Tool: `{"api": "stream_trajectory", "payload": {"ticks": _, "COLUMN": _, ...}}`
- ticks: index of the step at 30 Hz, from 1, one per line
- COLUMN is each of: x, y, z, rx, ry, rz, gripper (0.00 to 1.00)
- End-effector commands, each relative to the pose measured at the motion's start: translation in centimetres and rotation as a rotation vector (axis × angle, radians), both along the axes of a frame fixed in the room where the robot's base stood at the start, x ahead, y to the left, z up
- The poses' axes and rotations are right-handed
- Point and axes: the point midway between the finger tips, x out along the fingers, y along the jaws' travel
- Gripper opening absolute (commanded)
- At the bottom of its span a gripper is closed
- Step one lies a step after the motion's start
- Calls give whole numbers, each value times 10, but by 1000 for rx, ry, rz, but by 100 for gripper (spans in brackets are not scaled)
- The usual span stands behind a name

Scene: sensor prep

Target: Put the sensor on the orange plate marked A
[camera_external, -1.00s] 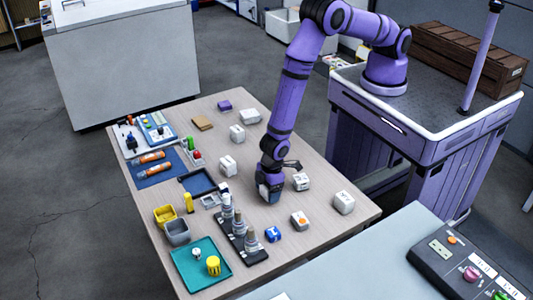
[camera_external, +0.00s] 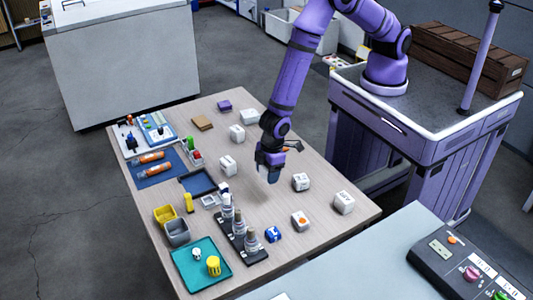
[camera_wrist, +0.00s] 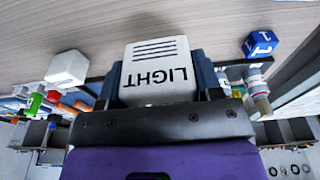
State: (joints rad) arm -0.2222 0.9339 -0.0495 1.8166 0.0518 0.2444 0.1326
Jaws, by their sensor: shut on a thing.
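My gripper (camera_external: 270,172) is shut on a white block marked LIGHT (camera_wrist: 158,72) and holds it above the middle of the table. In the wrist view the dark blue fingers flank the block, and its lettering appears upside down. In the external view the block is mostly hidden by the fingers. A flat orange-brown piece (camera_external: 203,123) lies at the far side of the table. I cannot read any letter A on it, so I cannot tell whether it is the named plate.
Several white blocks stand about the table, including one with an orange mark (camera_external: 300,221). A blue cube (camera_external: 273,234), a black rack (camera_external: 233,239) with bottles, a teal tray (camera_external: 187,271) and a dark blue tray (camera_external: 186,180) also occupy it. Bare wood surrounds the gripper.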

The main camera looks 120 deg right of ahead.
Motion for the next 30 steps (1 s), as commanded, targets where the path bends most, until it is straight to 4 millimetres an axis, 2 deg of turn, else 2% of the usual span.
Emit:
{"api": "stream_trajectory", "payload": {"ticks": 3, "x": 0, "y": 0, "z": 13, "rx": 0, "ry": -1, "rz": 0, "gripper": 35}}
{"api": "stream_trajectory", "payload": {"ticks": 7, "x": 0, "y": -2, "z": 19, "rx": -1, "ry": 0, "rz": -1, "gripper": 35}}
{"api": "stream_trajectory", "payload": {"ticks": 11, "x": -6, "y": -20, "z": 17, "rx": -7, "ry": 1, "rz": -6, "gripper": 35}}
{"api": "stream_trajectory", "payload": {"ticks": 17, "x": -36, "y": -87, "z": 11, "rx": -26, "ry": 4, "rz": -18, "gripper": 35}}
{"api": "stream_trajectory", "payload": {"ticks": 21, "x": -69, "y": -139, "z": 8, "rx": -30, "ry": 6, "rz": -23, "gripper": 35}}
{"api": "stream_trajectory", "payload": {"ticks": 25, "x": -101, "y": -175, "z": 7, "rx": -25, "ry": 6, "rz": -23, "gripper": 35}}
{"api": "stream_trajectory", "payload": {"ticks": 30, "x": -137, "y": -205, "z": 7, "rx": -12, "ry": 4, "rz": -19, "gripper": 35}}
